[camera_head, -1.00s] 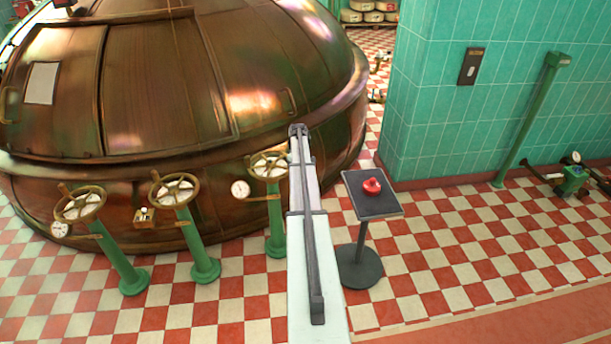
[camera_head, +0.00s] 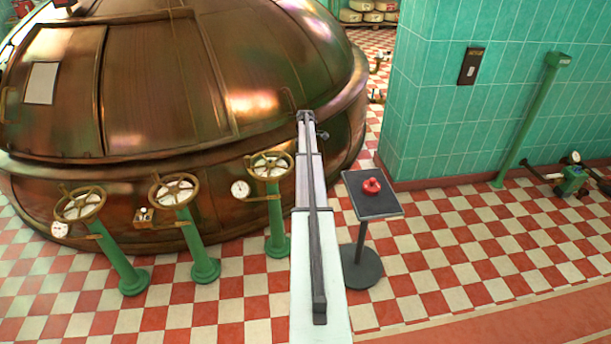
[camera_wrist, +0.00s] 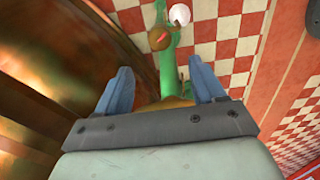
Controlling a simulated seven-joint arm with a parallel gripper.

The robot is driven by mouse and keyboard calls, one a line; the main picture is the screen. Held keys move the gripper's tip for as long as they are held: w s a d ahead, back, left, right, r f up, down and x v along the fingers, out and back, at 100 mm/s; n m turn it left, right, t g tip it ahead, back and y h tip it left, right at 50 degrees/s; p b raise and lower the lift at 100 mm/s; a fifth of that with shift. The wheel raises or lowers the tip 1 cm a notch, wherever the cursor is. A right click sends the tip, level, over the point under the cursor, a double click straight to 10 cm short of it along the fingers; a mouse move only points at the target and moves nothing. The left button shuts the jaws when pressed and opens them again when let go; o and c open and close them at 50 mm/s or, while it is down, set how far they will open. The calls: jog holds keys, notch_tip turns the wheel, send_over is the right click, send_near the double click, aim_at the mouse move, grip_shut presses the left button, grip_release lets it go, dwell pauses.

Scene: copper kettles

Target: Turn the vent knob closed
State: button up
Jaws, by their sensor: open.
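In the wrist view my gripper (camera_wrist: 159,68) is open, its two blue fingers apart. Between and beyond them runs a green post (camera_wrist: 167,72). A round brass knob (camera_wrist: 159,38) with a red mark sits at the post, ahead of the fingertips and apart from them. I cannot tell for sure that it is the vent knob. A brownish thing (camera_wrist: 172,101) between the fingers is partly hidden by the gripper body. In the head view my arm hides what lies behind it, and I cannot make out the fingers.
A copper kettle (camera_head: 150,90) fills the left. Handwheels on green posts stand before it, the nearest one (camera_head: 270,166) just left of my arm. A dark stand (camera_head: 376,207) with a red ring-shaped thing (camera_head: 371,186) stands close on the right.

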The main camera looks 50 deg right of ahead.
notch_tip(320, 180, down, 10)
jog(key=shift+f, duration=0.25)
dwell(0.4)
jog(key=c, duration=1.1)
